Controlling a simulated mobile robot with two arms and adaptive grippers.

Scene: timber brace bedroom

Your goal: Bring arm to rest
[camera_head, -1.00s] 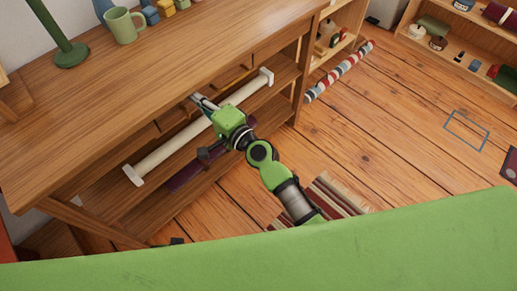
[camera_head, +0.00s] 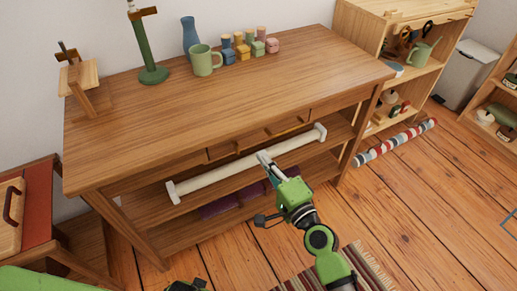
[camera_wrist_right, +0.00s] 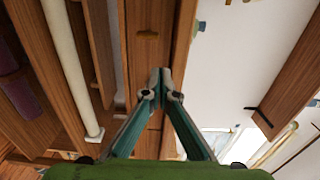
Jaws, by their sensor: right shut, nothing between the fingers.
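My right gripper (camera_head: 262,156) is at the end of the green arm (camera_head: 330,265), in front of the wooden workbench (camera_head: 150,120). Its fingertips overlap the white rail (camera_head: 220,175) along the bench front in the head view. In the right wrist view its two teal fingers (camera_wrist_right: 161,76) meet at the tips with nothing between them. The rail (camera_wrist_right: 68,60) shows there to the left, apart from the fingers. A small dark and green part of my body shows at the bottom edge of the head view. My left gripper's fingers are out of sight.
On the bench top stand a green mug (camera_head: 205,62), a blue vase (camera_head: 190,38), a green stand (camera_head: 148,55) and several small colored pieces. Shelves below hold dark purple items (camera_head: 220,203). A striped roll (camera_head: 395,143) and a striped rug (camera_head: 365,268) lie on the floor.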

